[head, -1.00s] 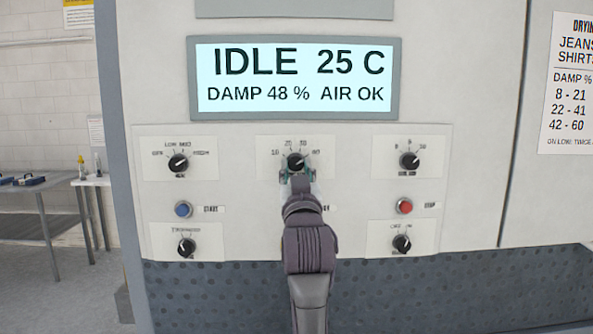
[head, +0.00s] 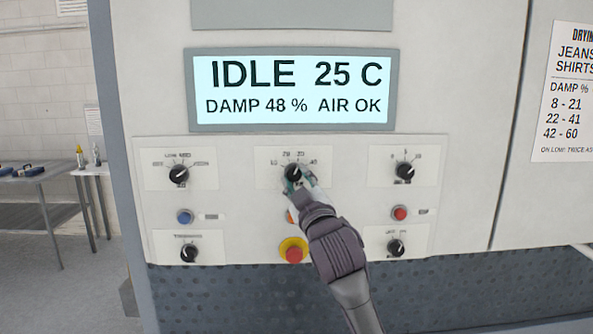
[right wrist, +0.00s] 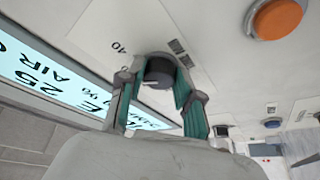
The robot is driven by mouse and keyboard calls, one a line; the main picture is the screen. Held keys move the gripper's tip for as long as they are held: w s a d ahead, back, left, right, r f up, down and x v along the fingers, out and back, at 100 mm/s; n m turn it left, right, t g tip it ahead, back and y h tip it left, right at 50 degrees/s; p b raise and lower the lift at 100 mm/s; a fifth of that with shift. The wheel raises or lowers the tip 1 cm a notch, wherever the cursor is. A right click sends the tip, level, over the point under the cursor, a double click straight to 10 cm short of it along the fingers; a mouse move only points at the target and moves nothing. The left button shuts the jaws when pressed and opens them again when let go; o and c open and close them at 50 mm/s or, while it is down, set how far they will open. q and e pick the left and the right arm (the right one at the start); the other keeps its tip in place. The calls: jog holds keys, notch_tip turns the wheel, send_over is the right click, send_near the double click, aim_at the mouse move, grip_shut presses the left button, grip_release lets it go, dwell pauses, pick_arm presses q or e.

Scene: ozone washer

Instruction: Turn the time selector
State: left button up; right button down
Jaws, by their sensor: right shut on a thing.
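The time selector is a black round knob (head: 293,172) at the top middle of the control panel, with a scale of numbers around it. My right gripper (head: 295,183) is shut on this knob from below, its wrist slanting down to the right. In the right wrist view the knob (right wrist: 160,72) sits between the two teal-padded fingers (right wrist: 158,82), with the number 40 printed close by. The knob's exact pointer setting is hard to read behind the fingers. My left gripper is not in view.
Other black knobs surround it: top left (head: 179,174), top right (head: 404,171), bottom left (head: 189,252) and bottom right (head: 396,247). There is a blue button (head: 185,216), a red button (head: 399,213) and a red-and-yellow stop button (head: 293,252). The display (head: 292,88) reads IDLE, 25 C.

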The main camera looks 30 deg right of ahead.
jog(key=shift+n+y+p, duration=0.35)
jog(key=shift+n+y, duration=0.05)
jog(key=shift+n, duration=0.2)
jog(key=c, duration=0.8)
grip_release()
jog(key=shift+o, duration=0.2)
jog(key=shift+s, duration=0.2)
jog(key=v, duration=1.1)
jog(key=shift+s, duration=0.3)
